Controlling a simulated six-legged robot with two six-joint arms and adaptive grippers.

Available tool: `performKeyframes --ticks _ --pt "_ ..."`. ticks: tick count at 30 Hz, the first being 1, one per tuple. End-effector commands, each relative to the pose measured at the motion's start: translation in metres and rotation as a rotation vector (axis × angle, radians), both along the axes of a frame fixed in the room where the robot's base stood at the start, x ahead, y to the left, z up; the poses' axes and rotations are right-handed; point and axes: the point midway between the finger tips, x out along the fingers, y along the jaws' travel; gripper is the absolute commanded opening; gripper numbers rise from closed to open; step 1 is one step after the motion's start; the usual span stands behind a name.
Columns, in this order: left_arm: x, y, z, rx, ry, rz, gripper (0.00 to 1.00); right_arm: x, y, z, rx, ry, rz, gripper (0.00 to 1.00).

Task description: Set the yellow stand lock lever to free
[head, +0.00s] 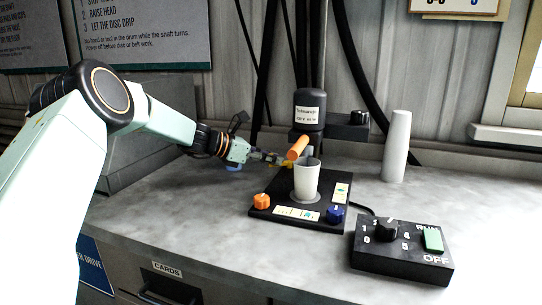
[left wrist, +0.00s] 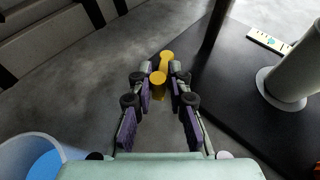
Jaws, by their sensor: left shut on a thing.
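The yellow lock lever (left wrist: 166,57) shows in the left wrist view as a short bar with rounded ends, beside the black base of the stand. My left gripper (left wrist: 159,76) is shut on it, with a finger on each side. In the head view my left gripper (head: 278,159) reaches in from the left to the back left of the stand's base (head: 262,211). Only a small bit of the yellow lever (head: 287,165) shows there, and its free or locked marking cannot be read. My right gripper is not in view.
A white cup (head: 306,182) stands on the base, close to an orange handle (head: 298,147), an orange knob (head: 262,201) and a blue knob (head: 335,213). A black control box (head: 402,262) is at front right. A container with blue inside (left wrist: 38,160) is near the gripper.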

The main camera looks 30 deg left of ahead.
Motion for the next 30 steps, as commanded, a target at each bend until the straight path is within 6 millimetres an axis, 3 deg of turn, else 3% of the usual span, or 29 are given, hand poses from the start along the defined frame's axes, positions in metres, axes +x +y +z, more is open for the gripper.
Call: performKeyframes --ticks 4,5,12,23,30 --pt "0.002 0.004 0.005 0.004 -0.01 0.013 0.0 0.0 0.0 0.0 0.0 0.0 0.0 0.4" --pt "0.002 0.004 0.005 0.004 -0.01 0.013 0.18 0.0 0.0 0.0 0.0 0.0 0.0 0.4" --pt "0.001 0.002 0.003 0.002 -0.006 0.008 0.37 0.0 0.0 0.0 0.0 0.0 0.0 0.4" --pt "-0.003 0.004 0.004 0.002 -0.005 0.005 0.37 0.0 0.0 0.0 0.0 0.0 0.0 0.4" --pt "-0.029 0.021 0.018 -0.003 -0.008 0.007 0.37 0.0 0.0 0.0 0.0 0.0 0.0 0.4"
